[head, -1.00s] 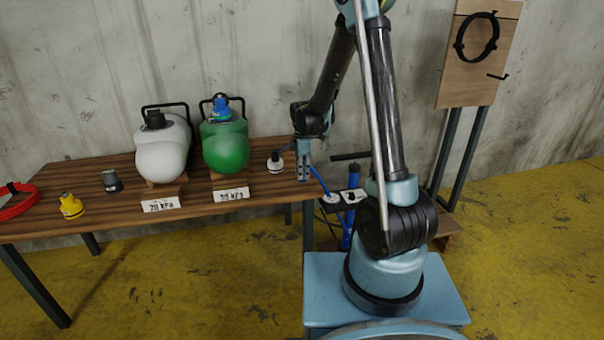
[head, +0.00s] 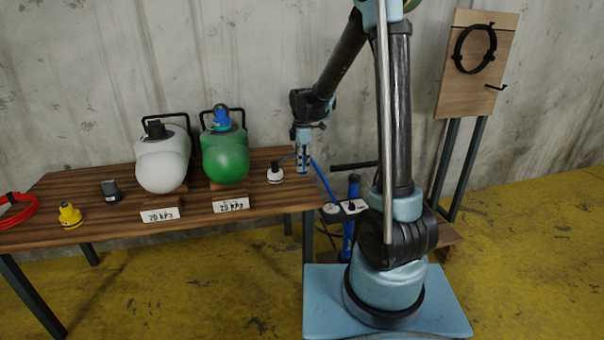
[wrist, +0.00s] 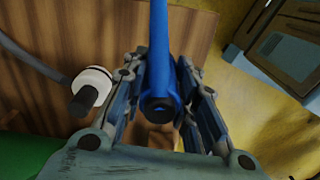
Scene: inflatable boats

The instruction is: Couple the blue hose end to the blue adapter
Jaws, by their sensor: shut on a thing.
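My gripper (head: 303,162) is above the right end of the wooden table. In the wrist view, its fingers (wrist: 160,110) are shut on the blue hose end (wrist: 159,85), whose round dark opening faces the camera. The blue hose (head: 325,182) runs from the gripper down to the right. The blue adapter (head: 221,117) sits on top of the green rounded vessel (head: 226,155), left of and apart from my gripper. How the adapter's coupling face looks is too small to tell.
A white and black fitting (head: 275,173) stands close left of my gripper. A white vessel (head: 163,165), a grey fitting (head: 111,190), a yellow fitting (head: 69,215) and a red hose (head: 15,212) are further left on the table (head: 285,197). A blue pump (head: 349,225) stands right.

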